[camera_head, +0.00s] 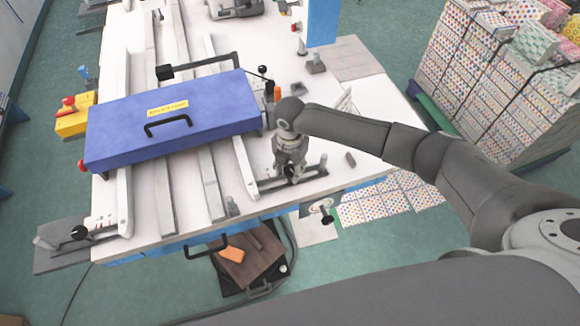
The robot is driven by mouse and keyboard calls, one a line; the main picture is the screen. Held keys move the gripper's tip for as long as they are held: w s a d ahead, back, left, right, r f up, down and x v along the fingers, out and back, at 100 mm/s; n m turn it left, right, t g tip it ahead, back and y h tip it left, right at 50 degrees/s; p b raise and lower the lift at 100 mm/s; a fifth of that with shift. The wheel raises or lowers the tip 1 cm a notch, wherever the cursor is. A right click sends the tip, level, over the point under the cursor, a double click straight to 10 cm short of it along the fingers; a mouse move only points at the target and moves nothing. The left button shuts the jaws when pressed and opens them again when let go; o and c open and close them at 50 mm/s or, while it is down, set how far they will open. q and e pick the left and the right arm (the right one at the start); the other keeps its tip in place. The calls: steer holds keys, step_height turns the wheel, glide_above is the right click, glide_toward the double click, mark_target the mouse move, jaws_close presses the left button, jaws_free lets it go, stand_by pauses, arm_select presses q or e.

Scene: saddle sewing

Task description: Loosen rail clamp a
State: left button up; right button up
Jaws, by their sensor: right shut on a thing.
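My right gripper (290,168) points down at the front right of the white table, at the black bar and knob of a rail clamp (307,178). It is shut on the clamp's knob, which is mostly hidden by the fingers. A similar clamp with a dark knob (80,232) sits at the table's front left corner. I see no lettering that tells which clamp is a. The blue box-like cover (205,100) with a black handle and a yellow label lies across the rails, left of my gripper. My left gripper is out of view.
The white table (330,120) carries long pale rails (160,185). A black-framed lever stands behind the blue cover. A yellow box (75,115) is at the left edge. Stacked patterned boxes (480,80) stand at the right.

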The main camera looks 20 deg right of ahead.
mark_target(290, 170)
steer(key=o, duration=1)
step_height(290, 170, up, 12)
steer(key=shift+r, duration=0.1)
